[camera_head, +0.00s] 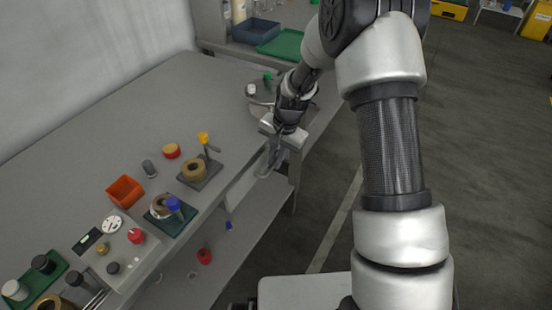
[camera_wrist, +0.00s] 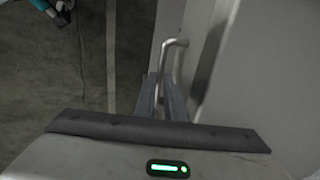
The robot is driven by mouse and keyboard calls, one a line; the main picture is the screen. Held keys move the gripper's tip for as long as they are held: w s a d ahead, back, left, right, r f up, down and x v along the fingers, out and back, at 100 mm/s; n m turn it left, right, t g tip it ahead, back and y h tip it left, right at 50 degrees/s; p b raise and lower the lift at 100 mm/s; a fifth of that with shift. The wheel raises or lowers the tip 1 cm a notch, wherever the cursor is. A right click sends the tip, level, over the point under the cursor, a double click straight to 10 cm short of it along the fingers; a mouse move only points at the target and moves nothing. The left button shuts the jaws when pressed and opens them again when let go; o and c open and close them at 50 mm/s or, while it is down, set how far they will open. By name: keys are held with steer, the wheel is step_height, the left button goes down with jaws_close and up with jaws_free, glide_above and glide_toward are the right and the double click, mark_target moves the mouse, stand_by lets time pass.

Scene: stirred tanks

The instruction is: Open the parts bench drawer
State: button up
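The parts bench (camera_head: 105,110) has a grey top and runs along the wall. In the head view, my gripper (camera_head: 270,165) points down at the bench's front edge, and my wrist hides much of that spot.
On the bench top are an orange bin (camera_head: 125,191), a plate with a yellow-topped valve (camera_head: 203,140), a green plate with a blue-topped part (camera_head: 174,208) and a gauge panel (camera_head: 130,240). A lower shelf (camera_head: 215,255) sits beneath. The floor (camera_head: 480,150) at right is clear.

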jaws_close()
steer(key=s+d, duration=0.5)
steer(key=d, duration=0.3)
steer(key=s+d+b, duration=0.1)
steer(key=s+d, duration=0.4)
steer(key=d, duration=0.3)
steer(key=shift+s, duration=0.35)
steer(key=shift+d, duration=0.1)
steer(key=o, duration=0.6)
jaws_free()
steer(key=shift+c, duration=0.2)
steer(key=shift+r, duration=0.15)
step_height(320, 180, up, 17)
steer(key=s+d+p, duration=0.1)
steer(key=d+p, duration=0.1)
steer(key=p, duration=0.1)
steer(key=shift+s+d, duration=0.35)
steer(key=shift+s, duration=0.05)
